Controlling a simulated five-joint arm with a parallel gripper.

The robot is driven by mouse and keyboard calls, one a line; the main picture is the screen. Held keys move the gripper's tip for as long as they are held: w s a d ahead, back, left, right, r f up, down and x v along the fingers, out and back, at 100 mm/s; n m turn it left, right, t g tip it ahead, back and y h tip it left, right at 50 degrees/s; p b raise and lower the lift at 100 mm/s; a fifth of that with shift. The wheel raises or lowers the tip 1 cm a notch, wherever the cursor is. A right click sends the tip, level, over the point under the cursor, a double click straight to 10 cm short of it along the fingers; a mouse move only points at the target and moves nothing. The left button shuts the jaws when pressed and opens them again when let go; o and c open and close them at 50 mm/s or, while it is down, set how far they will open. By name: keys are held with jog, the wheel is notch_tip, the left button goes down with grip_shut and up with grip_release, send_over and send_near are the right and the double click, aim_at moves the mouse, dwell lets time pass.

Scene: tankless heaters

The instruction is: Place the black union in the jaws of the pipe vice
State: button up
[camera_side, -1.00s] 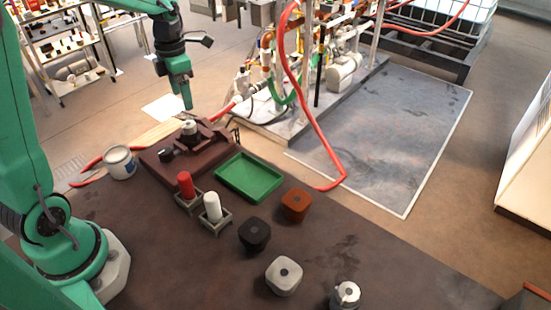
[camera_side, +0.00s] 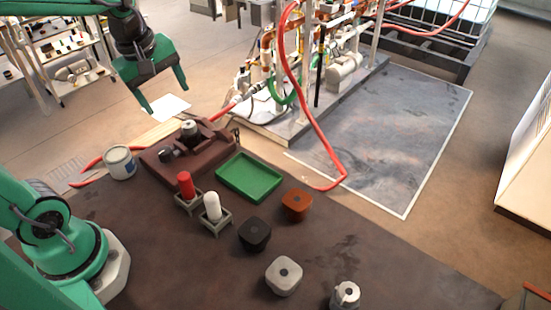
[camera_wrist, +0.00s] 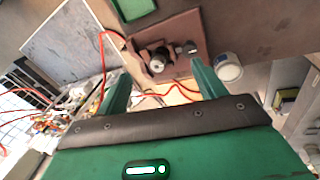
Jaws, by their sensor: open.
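A black block-shaped piece with a round hole on top (camera_side: 254,234), which I take for the black union, stands on the dark table. The brown pipe vice (camera_side: 152,162) is at the table's far left; it also shows in the wrist view (camera_wrist: 200,27). A dark round piece with a paler top (camera_side: 190,130) sits at its upper part; I cannot tell whether it is a vice part or a held fitting. My gripper (camera_side: 166,100) is open and empty, above and beyond the vice. Its spread fingers show in the wrist view (camera_wrist: 158,72).
A paint can (camera_side: 119,163) stands left of the vice, a green tray (camera_side: 249,178) right of it. Red (camera_side: 185,183) and white (camera_side: 212,205) cylinders stand in holders in front. Orange (camera_side: 296,205) and pale grey (camera_side: 283,276) blocks flank the black one.

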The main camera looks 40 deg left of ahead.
jog(key=s+d+m+t, duration=0.2)
jog(key=s+m, duration=0.6)
jog(key=m, duration=0.8)
jog(key=shift+s+d+r+t, duration=0.2)
jog(key=shift+d+r+t, duration=0.1)
jog(key=shift+d, duration=0.85)
